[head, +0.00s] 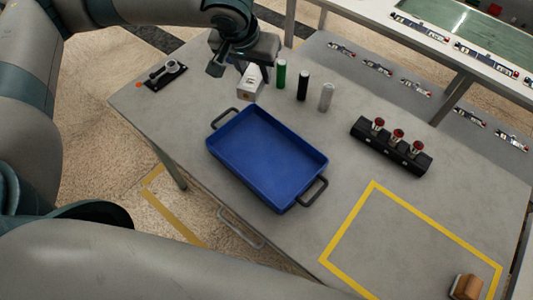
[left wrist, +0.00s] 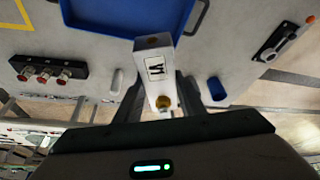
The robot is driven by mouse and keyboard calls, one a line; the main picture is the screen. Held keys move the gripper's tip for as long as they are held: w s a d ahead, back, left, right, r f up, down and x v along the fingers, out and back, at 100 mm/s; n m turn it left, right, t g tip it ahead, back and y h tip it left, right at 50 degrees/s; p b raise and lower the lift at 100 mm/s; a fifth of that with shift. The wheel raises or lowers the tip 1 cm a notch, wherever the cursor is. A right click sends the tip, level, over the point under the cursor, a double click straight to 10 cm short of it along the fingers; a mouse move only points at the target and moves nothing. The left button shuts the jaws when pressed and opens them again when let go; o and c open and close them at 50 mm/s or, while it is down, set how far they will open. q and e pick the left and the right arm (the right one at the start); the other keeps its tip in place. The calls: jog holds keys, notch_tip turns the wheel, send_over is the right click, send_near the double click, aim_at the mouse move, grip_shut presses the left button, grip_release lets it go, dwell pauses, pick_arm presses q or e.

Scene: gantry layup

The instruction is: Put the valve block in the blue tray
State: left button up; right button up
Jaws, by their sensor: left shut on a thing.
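The valve block (head: 250,83) is a pale block held above the table just beyond the far left corner of the blue tray. In the left wrist view the valve block (left wrist: 155,62) shows a dark mark on its face and a brass fitting. My left gripper (head: 244,68) is shut on it; its fingers also show in the left wrist view (left wrist: 161,98). The blue tray (head: 267,157) is empty, with dark handles at two ends. Its edge also shows at the top of the left wrist view (left wrist: 125,28). My right gripper is not seen.
Green (head: 281,74), black (head: 303,86) and grey (head: 326,97) cylinders stand right of the block. A black bar with red knobs (head: 391,147) lies right of the tray. A yellow outlined area (head: 405,240) is mostly clear, with a brown block (head: 466,287) at its corner.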

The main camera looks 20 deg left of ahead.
pick_arm(q)
jog(key=shift+s+d+f+m, duration=0.1)
jog(key=shift+d+f+m, duration=0.2)
jog(key=shift+d+m, duration=0.1)
jog(key=s+d+f+m+g+h+p, duration=0.1)
jog(key=s+d+f+m, duration=0.3)
jog(key=d+m, duration=0.4)
jog(key=s+d+f+m+g+h+p, duration=0.1)
jog(key=s+d+f+m+g+h, duration=0.2)
jog(key=d+m, duration=0.5)
notch_tip(320, 180, down, 3)
jog(key=shift+s+r+m+g+h+p, duration=0.2)
jog(key=shift+s+m+g+h+p, duration=0.15)
jog(key=shift+s+m, duration=0.45)
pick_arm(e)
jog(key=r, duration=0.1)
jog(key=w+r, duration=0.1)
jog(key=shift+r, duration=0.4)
pick_arm(q)
jog(key=shift+a, duration=0.15)
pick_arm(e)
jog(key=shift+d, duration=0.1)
